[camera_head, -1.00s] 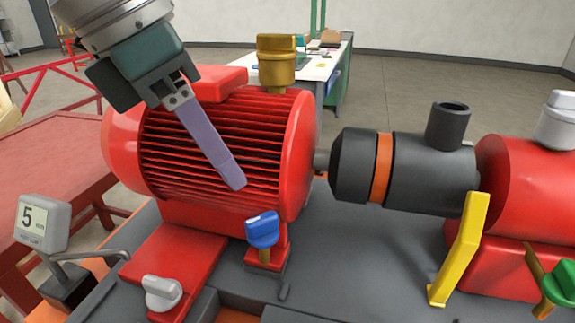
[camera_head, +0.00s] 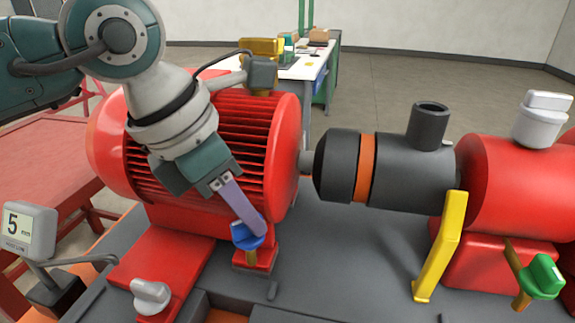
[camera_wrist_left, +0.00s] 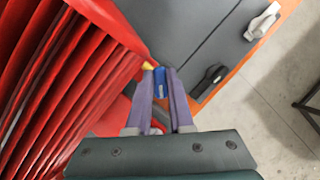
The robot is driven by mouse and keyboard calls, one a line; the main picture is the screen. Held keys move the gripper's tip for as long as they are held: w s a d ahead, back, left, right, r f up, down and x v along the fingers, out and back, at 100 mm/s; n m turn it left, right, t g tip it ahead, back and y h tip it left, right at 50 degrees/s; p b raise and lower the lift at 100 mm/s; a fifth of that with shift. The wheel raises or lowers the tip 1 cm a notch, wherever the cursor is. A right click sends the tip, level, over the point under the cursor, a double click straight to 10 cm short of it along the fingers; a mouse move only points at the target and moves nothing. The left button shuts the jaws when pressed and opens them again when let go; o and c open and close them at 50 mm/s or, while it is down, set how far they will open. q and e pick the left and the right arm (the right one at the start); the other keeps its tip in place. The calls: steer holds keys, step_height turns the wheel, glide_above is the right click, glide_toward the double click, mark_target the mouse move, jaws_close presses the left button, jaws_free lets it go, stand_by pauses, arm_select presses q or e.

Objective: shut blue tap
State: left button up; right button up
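The blue tap (camera_head: 247,236) stands on a red foot at the front of the large red motor, on a yellowish stem. My left gripper (camera_head: 258,230) has come down to it from the upper left, fingers pointing down. In the left wrist view, the blue tap handle (camera_wrist_left: 160,84) lies between the two purple fingertips (camera_wrist_left: 161,78), one on each side. Whether the fingers press on it I cannot tell. In the head view, the near finger covers part of the handle. My right gripper is not in view.
The ribbed red motor (camera_head: 230,130) stands close behind the fingers. A white tap (camera_head: 150,295) is at the front left, near a display reading 5 (camera_head: 28,228). A yellow bracket (camera_head: 440,245) and a green tap (camera_head: 540,278) stand to the right. The grey deck between is clear.

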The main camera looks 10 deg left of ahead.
arm_select(q)
jaws_close()
steer(key=shift+w+f+m+h+b, duration=0.15)
steer(key=shift+m+h+b, duration=0.15)
steer(key=shift+m+b, duration=0.65)
steer(key=m+g+b, duration=0.1)
steer(key=m+b, duration=0.2)
steer(key=b, duration=0.2)
steer(key=shift+m+g+h, duration=0.3)
steer(key=shift+m+g, duration=0.05)
steer(key=shift+g, duration=0.05)
steer(key=shift+m+g+b, duration=0.7)
steer(key=shift+m+b, duration=0.95)
steer(key=shift+m, duration=0.15)
steer(key=shift+r, duration=0.2)
steer(key=shift+o, duration=1.6)
jaws_free()
